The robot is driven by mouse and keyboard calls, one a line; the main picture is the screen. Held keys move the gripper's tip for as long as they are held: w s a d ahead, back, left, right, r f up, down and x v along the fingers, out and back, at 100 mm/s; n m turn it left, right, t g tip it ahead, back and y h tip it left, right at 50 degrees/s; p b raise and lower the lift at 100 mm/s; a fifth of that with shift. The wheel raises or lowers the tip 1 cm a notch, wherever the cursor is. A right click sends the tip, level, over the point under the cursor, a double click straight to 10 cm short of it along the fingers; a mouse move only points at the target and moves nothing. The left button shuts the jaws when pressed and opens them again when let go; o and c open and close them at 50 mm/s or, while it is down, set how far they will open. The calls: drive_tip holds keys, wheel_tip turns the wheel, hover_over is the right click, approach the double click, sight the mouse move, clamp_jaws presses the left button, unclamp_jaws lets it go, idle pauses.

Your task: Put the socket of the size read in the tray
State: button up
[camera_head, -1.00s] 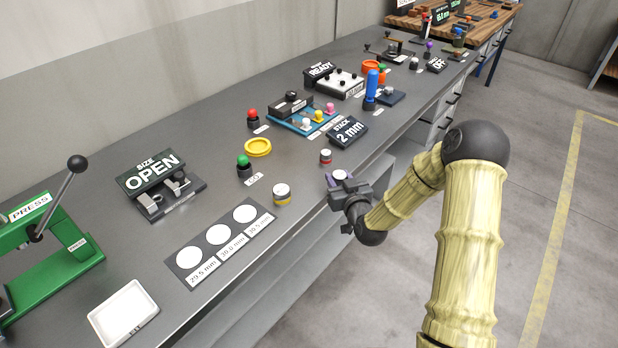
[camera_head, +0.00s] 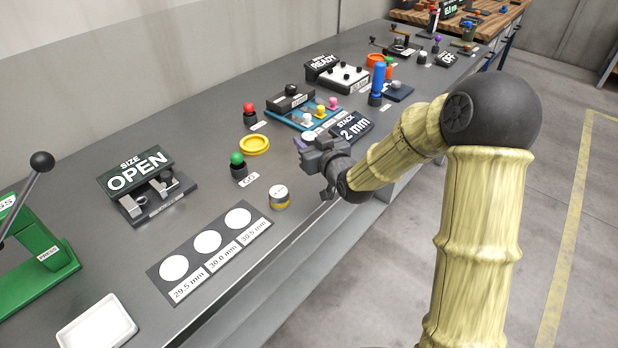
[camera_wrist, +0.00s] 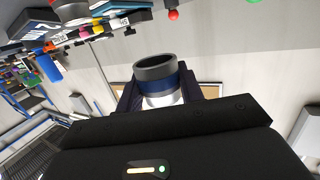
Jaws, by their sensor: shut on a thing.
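My gripper (camera_head: 308,147) is shut on a socket with a dark grey rim and a blue band, which shows upright between the fingers in the wrist view (camera_wrist: 157,78). In the head view it is mostly hidden by the gripper, raised at the bench's front edge. A yellow-banded socket (camera_head: 279,199) stands on the bench beside the size mat (camera_head: 165,293). The mat has three empty white circles labelled 29.5, 30.0 and 30.5 mm. The size gauge (camera_head: 150,214) has a display reading "SIZE OPEN" (camera_head: 138,172). A white tray (camera_head: 131,327), empty where visible, lies at the lower left.
A green press (camera_head: 45,262) stands at the far left. A green button (camera_head: 237,160), a red button (camera_head: 250,109) and a yellow ring (camera_head: 255,145) are at mid-bench. A "STACK 2 mm" sign (camera_head: 352,126) stands behind the gripper. Bench room is clear between gauge and mat.

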hover_over(310, 179)
drive_tip(key=shift+w+f, duration=0.1)
drive_tip(key=shift+f, duration=2.35)
drive_tip(key=shift+f, duration=2.3)
drive_tip(key=shift+b, duration=0.3)
drive_tip(key=shift+f, duration=0.2)
drive_tip(key=o, duration=1.1)
drive_tip(key=shift+c, duration=0.2)
